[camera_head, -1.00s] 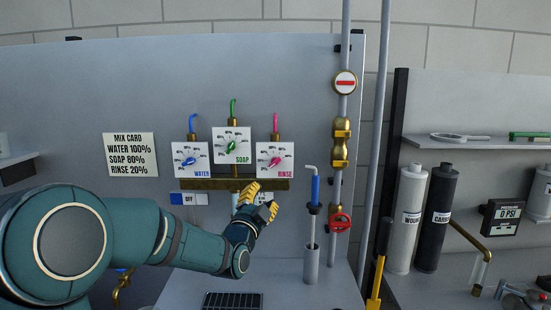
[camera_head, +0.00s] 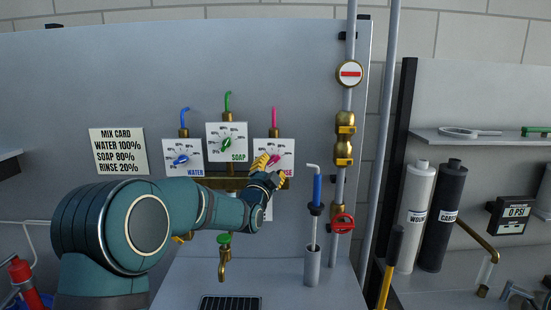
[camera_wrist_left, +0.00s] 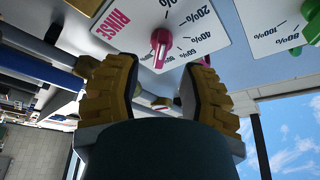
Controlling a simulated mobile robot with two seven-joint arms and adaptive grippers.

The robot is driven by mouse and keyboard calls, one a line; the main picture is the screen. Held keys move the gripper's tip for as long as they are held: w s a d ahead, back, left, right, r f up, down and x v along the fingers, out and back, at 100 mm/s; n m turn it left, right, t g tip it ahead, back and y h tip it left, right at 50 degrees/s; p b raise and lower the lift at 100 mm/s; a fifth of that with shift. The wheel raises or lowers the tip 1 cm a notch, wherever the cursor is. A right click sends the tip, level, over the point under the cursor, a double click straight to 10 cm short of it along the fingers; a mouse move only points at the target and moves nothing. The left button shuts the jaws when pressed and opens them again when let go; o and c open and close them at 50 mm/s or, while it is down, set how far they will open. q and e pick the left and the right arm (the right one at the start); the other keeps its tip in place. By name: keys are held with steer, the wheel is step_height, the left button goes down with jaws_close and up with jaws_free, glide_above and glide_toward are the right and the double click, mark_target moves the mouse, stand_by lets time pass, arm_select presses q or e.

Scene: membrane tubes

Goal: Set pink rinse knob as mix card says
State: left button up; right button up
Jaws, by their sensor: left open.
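The mix card (camera_head: 117,151) on the grey wall reads water 100%, soap 80%, rinse 20%. The white rinse dial plate (camera_head: 273,143) has a pink knob, partly hidden behind my left gripper (camera_head: 268,164) in the head view. In the wrist view the pink rinse knob (camera_wrist_left: 160,42) shows clearly, on an upside-down scale. My left gripper (camera_wrist_left: 160,75) is open, its yellow padded fingers on either side below the knob, and not closed on it. I cannot tell the knob's exact setting. My right gripper is not in view.
The blue water knob (camera_head: 181,160) and green soap knob (camera_head: 226,143) are on plates to the left. A brass pipe (camera_head: 215,184) runs below them. A grey vertical pipe with a red valve (camera_head: 342,223) and a blue-handled tool (camera_head: 317,190) stand to the right.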

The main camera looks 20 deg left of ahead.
mark_target(275, 161)
arm_select(q)
steer(key=shift+p+x, duration=0.3)
steer(key=shift+x, duration=2)
steer(key=shift+o, duration=0.2)
jaws_close()
